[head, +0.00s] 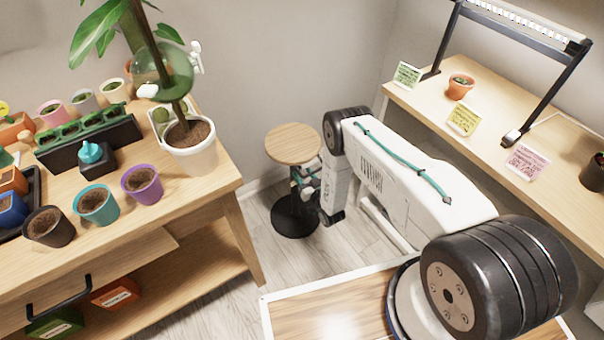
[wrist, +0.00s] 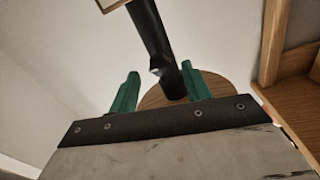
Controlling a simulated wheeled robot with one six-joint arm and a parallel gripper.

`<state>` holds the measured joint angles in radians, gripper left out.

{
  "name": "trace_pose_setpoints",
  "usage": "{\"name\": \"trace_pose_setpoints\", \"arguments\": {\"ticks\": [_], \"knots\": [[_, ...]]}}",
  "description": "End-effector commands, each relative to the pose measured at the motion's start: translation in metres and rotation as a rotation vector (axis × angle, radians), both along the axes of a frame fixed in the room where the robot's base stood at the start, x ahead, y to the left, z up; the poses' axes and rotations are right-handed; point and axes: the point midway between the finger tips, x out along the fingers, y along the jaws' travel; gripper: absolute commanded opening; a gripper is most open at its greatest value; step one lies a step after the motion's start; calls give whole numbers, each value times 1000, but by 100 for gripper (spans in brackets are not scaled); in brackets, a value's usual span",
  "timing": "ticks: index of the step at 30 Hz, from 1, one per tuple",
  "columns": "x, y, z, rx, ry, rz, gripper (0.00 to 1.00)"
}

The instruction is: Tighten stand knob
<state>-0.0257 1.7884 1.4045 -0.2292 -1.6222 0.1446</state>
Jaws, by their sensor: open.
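The round wooden-topped stand (head: 293,143) has a dark post and a round black base on the floor between the two tables. My gripper (head: 303,182) is just below its top, beside the post, partly hidden by my wrist. In the wrist view my gripper (wrist: 163,88) is open, its green fingers apart. The stand's black post (wrist: 153,35) slants between and beyond the fingers, with the round wooden top (wrist: 162,97) behind. A small grey glint shows on the post, but I cannot tell whether it is the knob. I cannot see whether a finger touches the post.
The left table holds a tall potted plant (head: 191,150) and several small pots. The right table holds a black grow-light stand (head: 540,95), cards and a terracotta pot (head: 460,87). Both tables flank the stand. Some bare floor (head: 225,290) shows at left.

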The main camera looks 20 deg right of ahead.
Motion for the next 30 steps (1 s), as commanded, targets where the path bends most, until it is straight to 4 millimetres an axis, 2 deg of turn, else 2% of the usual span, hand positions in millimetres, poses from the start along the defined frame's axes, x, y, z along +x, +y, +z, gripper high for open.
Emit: {"name": "trace_pose_setpoints", "arguments": {"ticks": [4,13,18,30], "knots": [[12,3,0,0,1,1,48],[14,4,0,0,2,0,48],[14,4,0,0,2,0,3],[14,4,0,52,19,0,4]]}}
